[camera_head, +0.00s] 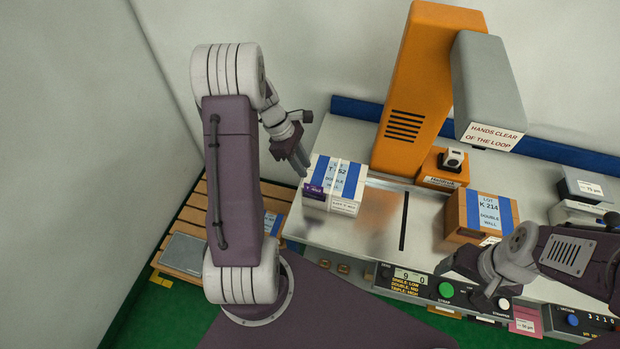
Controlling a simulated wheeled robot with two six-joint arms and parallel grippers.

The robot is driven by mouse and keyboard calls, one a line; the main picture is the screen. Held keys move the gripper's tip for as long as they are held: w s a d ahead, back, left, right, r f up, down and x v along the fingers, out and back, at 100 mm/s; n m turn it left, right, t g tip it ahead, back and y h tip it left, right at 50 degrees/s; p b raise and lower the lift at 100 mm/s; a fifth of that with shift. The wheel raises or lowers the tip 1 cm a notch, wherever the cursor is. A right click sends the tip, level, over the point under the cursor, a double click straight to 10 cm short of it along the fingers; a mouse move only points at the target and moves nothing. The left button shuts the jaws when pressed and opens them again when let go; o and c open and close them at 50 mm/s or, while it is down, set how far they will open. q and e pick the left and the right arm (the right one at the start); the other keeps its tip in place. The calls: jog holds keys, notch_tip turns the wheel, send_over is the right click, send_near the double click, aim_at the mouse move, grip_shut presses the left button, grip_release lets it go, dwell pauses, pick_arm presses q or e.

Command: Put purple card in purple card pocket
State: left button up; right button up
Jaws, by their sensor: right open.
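A small purple card or label (314,191) shows at the lower left front of a white box with blue bands (346,206). I cannot tell whether it lies loose there or sits in a pocket, and I make out no separate purple card pocket. My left gripper (302,165) is just above and left of this box, its dark fingers pointing down beside the box's far left corner. I cannot tell how far apart these fingers are. My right gripper (447,266) is open over the front control panel, left of its arm, and I see nothing in it.
A brown box with blue bands (467,235) stands right on the metal table (345,234). An orange column (424,100) with a grey head (485,85) rises behind. The control panel (414,283) runs along the front. A wooden pallet (192,214) stands left. A pink card (525,320) shows lower right.

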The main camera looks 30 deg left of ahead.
pick_arm(q)
jog(key=s+d+r+m+y, duration=0.4)
jog(key=s+d+m, duration=0.8)
jog(key=m, duration=0.8)
notch_tip(320, 180, down, 9)
jog(key=b, duration=0.8)
jog(key=shift+a, duration=0.45)
jog(key=shift+r, duration=0.1)
